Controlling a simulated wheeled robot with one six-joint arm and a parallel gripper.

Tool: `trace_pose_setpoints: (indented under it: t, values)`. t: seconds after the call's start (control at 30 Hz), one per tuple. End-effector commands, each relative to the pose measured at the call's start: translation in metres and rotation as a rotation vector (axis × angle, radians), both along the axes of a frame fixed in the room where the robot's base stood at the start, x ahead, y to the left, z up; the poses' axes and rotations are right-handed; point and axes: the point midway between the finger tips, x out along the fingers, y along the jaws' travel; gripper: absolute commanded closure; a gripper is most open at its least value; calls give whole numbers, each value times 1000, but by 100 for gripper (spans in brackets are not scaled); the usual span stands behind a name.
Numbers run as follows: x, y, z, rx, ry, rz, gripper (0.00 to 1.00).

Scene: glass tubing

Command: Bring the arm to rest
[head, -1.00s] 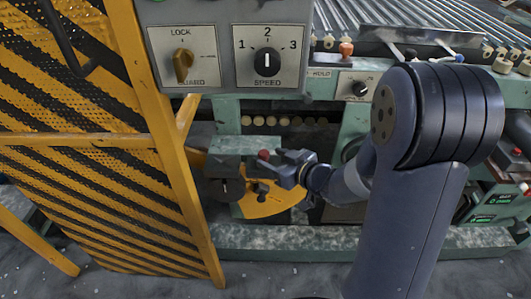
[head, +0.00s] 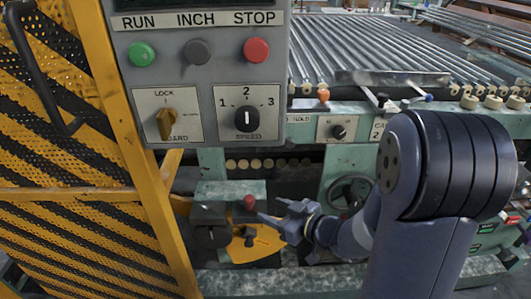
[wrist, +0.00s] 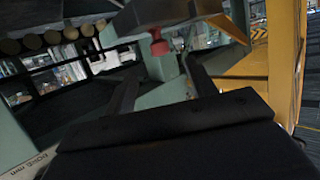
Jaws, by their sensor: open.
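My arm (head: 425,200) reaches down and to the left across the right side of the head view. My gripper (head: 270,210) is open, with nothing seen between its fingers. It is just right of a small red knob (head: 249,202) on a green and yellow machine part. In the wrist view my gripper (wrist: 160,72) shows two dark fingers spread apart. The red knob (wrist: 160,47) appears beyond and between them. I cannot tell whether a finger touches anything.
A grey control panel (head: 205,75) with run, inch and stop buttons hangs above my gripper. A yellow and black striped guard (head: 70,160) stands at the left. A roller conveyor (head: 350,55) lies behind. A green rail (head: 235,281) runs low in front.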

Motion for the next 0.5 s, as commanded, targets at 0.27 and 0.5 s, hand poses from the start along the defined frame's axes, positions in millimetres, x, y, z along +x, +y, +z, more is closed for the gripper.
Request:
trace_pose_setpoints:
  t: [0.27, 0.5]
  values:
    - [28, 29, -15, 0, 0, 5, 47]
    - [60, 58, -28, 1, 1, 3, 47]
